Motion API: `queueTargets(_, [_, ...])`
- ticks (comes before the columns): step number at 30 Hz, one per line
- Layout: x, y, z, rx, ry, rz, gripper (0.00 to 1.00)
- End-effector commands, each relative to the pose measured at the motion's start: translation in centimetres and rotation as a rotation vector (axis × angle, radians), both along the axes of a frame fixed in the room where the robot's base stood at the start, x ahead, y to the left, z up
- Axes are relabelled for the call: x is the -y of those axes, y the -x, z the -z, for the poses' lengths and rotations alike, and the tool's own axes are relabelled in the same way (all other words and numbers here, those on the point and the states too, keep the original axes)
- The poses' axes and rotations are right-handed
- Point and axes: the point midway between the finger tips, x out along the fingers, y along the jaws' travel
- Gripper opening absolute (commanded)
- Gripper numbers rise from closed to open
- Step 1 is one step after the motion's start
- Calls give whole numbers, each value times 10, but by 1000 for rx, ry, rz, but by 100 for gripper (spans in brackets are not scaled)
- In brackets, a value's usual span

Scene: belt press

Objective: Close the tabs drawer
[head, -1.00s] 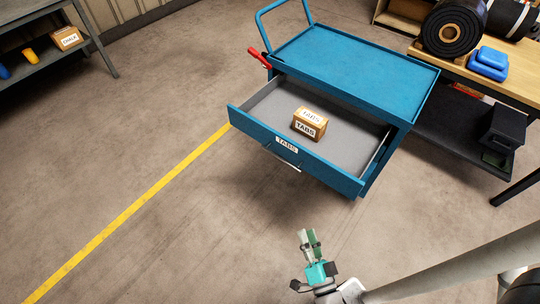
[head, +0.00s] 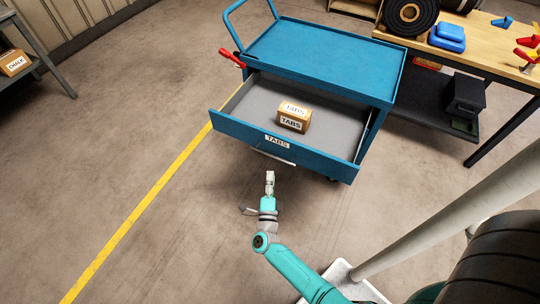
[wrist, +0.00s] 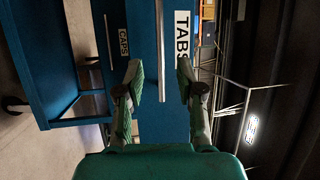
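The tabs drawer (head: 228,123) is pulled out of the blue cart (head: 330,50). A cardboard box (head: 294,117) labelled TABS stands inside it on the grey bottom. The drawer front carries a TABS label (head: 277,141) and a pale bar handle (head: 273,157). My gripper (head: 270,174) is in front of the drawer front, close to the handle. In the wrist view my gripper (wrist: 159,78) is open, its two fingers apart. The handle (wrist: 161,50) shows between them, ahead of the blue drawer front. I cannot tell whether anything touches.
A drawer labelled CAPS (wrist: 123,42) shows beside the tabs drawer in the wrist view. A red lever (head: 232,57) is at the cart's left side. A workbench (head: 480,50) stands at the right. The floor left of the cart is clear.

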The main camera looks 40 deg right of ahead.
Motion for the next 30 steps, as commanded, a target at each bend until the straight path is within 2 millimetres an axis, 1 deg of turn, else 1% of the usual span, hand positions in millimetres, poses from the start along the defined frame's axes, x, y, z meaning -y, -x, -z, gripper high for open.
queueTargets(9, [41,-36,-11,0,1,3,37])
queueTargets(15, [60,-55,-15,-2,2,1,37])
queueTargets(21, [69,-63,-17,-2,1,-1,37])
queueTargets(30, [70,-64,-18,-2,1,-2,37])
